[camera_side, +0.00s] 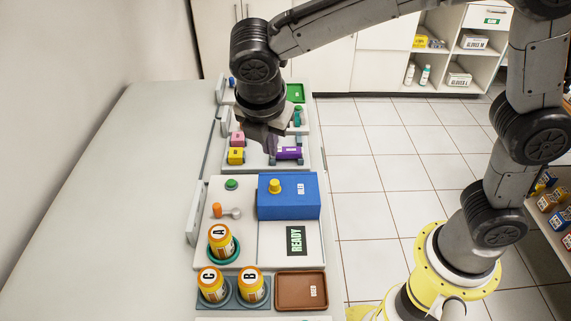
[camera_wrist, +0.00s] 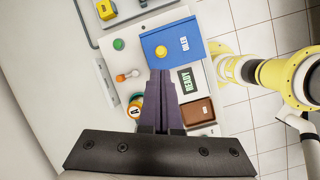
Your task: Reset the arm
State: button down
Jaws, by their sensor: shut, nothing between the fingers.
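My gripper (camera_side: 270,143) hangs in the air above the far half of the workstation in the side view, its dark fingers pointing down. In the wrist view its two fingers (camera_wrist: 160,78) are together with nothing between them. Below it in the wrist view are the blue box (camera_wrist: 185,33) with a yellow knob and a panel reading READY (camera_wrist: 188,80). Jar A (camera_wrist: 136,112) is partly hidden by the gripper there. In the side view, jar A (camera_side: 221,241) stands upright in a green ring.
Jars C (camera_side: 212,284) and B (camera_side: 251,287) stand in a grey holder beside a brown tray (camera_side: 301,291). A green button (camera_side: 231,184) and an orange-ended lever (camera_side: 217,210) sit left of the blue box. Yellow and purple items lie farther back. The left counter (camera_side: 120,190) is bare.

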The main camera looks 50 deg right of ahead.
jog(key=s+d+r+m+y, duration=0.1)
jog(key=s+d+r+m, duration=0.2)
jog(key=d, duration=0.2)
jog(key=s+d+r+m+t, duration=0.1)
jog(key=s+d+r+m, duration=0.15)
jog(key=d, duration=0.25)
jog(key=s+d+r+m+y, duration=0.1)
jog(key=s+d+r+m, duration=0.1)
jog(key=s+d+m, duration=0.3)
jog(key=s+d+f+m+t+y, duration=0.1)
jog(key=s+f+m, duration=0.3)
jog(key=s+m, duration=0.5)
jog(key=m+t, duration=0.1)
jog(key=m, duration=0.1)
jog(key=shift+d+f+m, duration=0.15)
jog(key=shift+d+m, duration=0.2)
jog(key=shift+d, duration=0.05)
